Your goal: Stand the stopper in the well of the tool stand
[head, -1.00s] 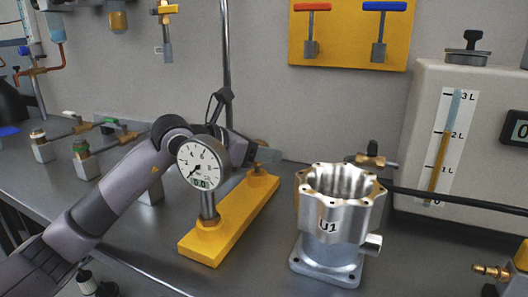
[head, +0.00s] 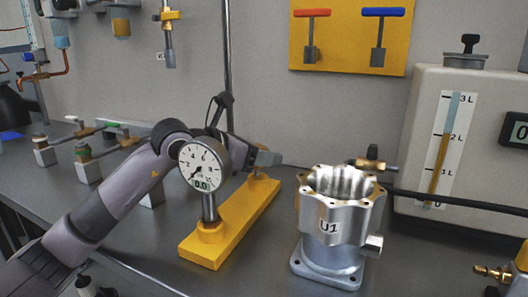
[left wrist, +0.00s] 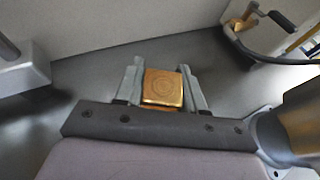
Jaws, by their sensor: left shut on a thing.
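In the left wrist view the piece sits between the two grey fingers (left wrist: 163,90). In the head view the gripper is over the far end of a long yellow base (head: 228,222), which looks like the tool stand. A brass collar shows at that far end, partly hidden by the gripper; I cannot see into any well there. My right gripper is in neither view.
A round dial gauge (head: 204,163) stands on the base's near end, close to my left arm. A metal housing marked U1 (head: 335,235) stands to the right. A thin upright rod (head: 228,60) rises behind the arm. Several small valves (head: 88,165) stand at the left.

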